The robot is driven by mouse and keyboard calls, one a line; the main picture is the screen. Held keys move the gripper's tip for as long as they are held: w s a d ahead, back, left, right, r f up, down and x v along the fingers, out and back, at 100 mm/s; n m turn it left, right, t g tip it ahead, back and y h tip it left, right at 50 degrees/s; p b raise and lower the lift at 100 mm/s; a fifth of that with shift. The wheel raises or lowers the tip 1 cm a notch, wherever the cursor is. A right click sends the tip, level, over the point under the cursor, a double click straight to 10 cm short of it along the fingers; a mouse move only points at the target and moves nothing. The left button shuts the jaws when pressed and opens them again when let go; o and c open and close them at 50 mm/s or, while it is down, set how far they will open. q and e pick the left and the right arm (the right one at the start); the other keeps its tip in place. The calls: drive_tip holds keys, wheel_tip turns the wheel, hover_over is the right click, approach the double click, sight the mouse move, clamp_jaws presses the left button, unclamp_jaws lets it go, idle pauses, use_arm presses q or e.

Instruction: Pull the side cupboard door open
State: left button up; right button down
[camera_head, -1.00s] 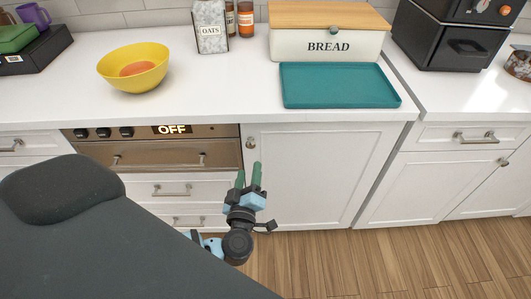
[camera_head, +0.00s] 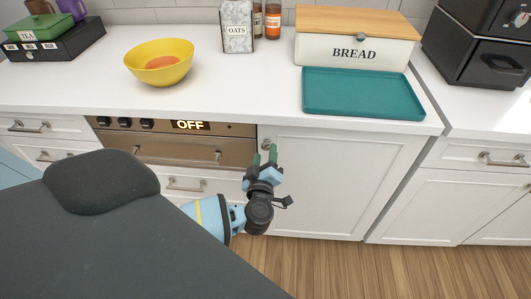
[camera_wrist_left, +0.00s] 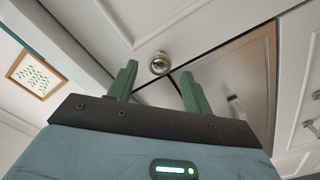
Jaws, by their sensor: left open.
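The white cupboard door (camera_head: 340,180) is under the counter, right of the oven, and looks shut. Its small round metal knob (camera_head: 267,145) is at the door's upper left corner. In the left wrist view the knob (camera_wrist_left: 160,63) shows beyond and between my green fingertips. My left gripper (camera_head: 264,157) is open, just below and in front of the knob, with its fingers pointing up towards it. I see no contact between fingers and knob. My right gripper is not in view.
The oven panel (camera_head: 180,148) with a bar handle is left of the door. A teal tray (camera_head: 362,93) lies on the counter above the door, near a bread box (camera_head: 352,52). A yellow bowl (camera_head: 160,63) is at left. Wooden floor (camera_head: 330,270) below is clear.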

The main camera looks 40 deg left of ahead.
use_arm(q)
drive_tip(key=shift+x, duration=0.8)
drive_tip(key=shift+c, duration=0.4)
clamp_jaws()
